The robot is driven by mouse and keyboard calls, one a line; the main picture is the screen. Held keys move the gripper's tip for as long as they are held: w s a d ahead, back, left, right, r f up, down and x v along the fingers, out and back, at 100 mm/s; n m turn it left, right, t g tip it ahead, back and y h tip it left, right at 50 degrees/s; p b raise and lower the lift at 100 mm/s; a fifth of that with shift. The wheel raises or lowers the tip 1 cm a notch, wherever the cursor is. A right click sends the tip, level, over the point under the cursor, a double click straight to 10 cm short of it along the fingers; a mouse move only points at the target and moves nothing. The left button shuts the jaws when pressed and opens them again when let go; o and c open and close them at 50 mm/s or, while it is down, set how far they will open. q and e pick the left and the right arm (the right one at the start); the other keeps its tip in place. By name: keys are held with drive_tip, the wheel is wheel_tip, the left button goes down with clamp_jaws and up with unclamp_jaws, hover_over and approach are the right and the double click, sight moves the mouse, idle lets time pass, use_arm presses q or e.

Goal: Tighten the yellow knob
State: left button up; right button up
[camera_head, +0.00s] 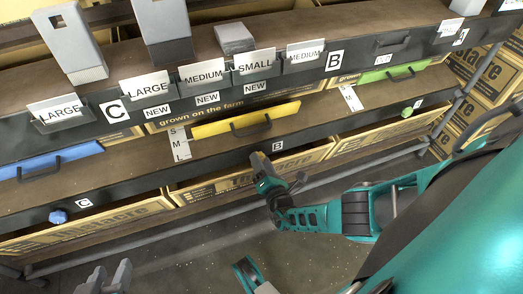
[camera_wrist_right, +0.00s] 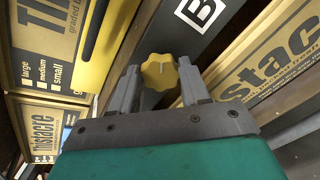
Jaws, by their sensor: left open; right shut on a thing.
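The yellow knob (camera_wrist_right: 160,73) is a scalloped round knob with a dark line on its face, on the dark shelf rail (camera_wrist_right: 218,45). My right gripper (camera_wrist_right: 158,78) has its grey fingers on either side of the knob and is shut on it. In the head view my right gripper (camera_head: 257,160) reaches the rail just left of the B label (camera_head: 277,146), and it hides the knob there. My left gripper (camera_head: 104,278) is open and empty at the lower left, away from the rail.
A blue knob (camera_head: 58,217) and a green knob (camera_head: 407,112) are on the same rail. A yellow panel with a handle (camera_head: 245,120) is above my right gripper. Cardboard boxes (camera_head: 110,218) line the shelf below. Open floor lies in front.

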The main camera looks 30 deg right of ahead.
drive_tip(key=shift+w+a+f+m, duration=0.1)
drive_tip(key=shift+f+m, duration=0.05)
drive_tip(key=shift+m, duration=6.75)
drive_tip(key=shift+a+f+m, duration=0.1)
drive_tip(key=shift+m, duration=6.8)
drive_tip(key=o, duration=1.1)
drive_tip(key=shift+c, duration=0.2)
